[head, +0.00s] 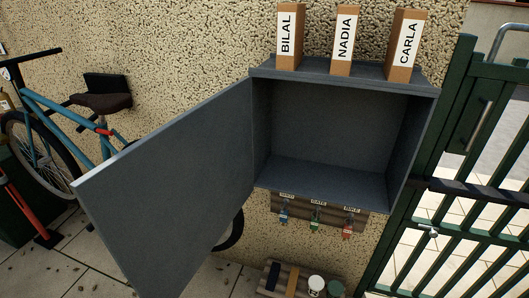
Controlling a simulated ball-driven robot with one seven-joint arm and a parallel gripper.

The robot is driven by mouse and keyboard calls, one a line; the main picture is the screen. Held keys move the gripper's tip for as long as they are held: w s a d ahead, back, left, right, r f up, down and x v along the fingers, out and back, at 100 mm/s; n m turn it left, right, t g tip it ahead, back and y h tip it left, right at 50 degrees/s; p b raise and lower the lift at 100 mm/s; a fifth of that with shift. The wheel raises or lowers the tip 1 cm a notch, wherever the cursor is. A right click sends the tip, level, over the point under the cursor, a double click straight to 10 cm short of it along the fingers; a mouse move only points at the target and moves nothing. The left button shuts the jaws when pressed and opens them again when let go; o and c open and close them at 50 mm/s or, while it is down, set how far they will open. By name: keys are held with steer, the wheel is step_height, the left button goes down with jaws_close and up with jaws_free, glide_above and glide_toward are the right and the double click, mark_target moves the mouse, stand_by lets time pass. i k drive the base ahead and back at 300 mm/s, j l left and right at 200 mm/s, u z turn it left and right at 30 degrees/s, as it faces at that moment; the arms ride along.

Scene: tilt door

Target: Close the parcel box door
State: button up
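The parcel box (345,75) is a dark grey box on the pebbled wall, right of centre in the head view. Its inside looks empty. The parcel box door (170,190) is a flat grey panel, joined at the box's left edge. It stands wide open, swung out to the left and toward me, and its lower end reaches the bottom of the picture. My gripper does not show in this view.
Three name-labelled cartons, BILAL (288,38), NADIA (343,42) and CARLA (405,47), stand on the box. Keys (315,223) hang on a rack below. A green gate (450,200) is at right, a blue bicycle (60,115) at left. Pots (316,285) sit low.

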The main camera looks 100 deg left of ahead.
mark_target(160, 206)
steer(key=k+u, duration=0.25)
steer(key=u, duration=0.2)
steer(key=k+j+u, duration=0.1)
steer(key=k+u, duration=0.2)
steer(key=u, duration=0.15)
steer(key=k+j+u, duration=0.2)
steer(key=u, duration=0.75)
steer(key=k+j+u, duration=0.3)
steer(key=i+l, duration=0.05)
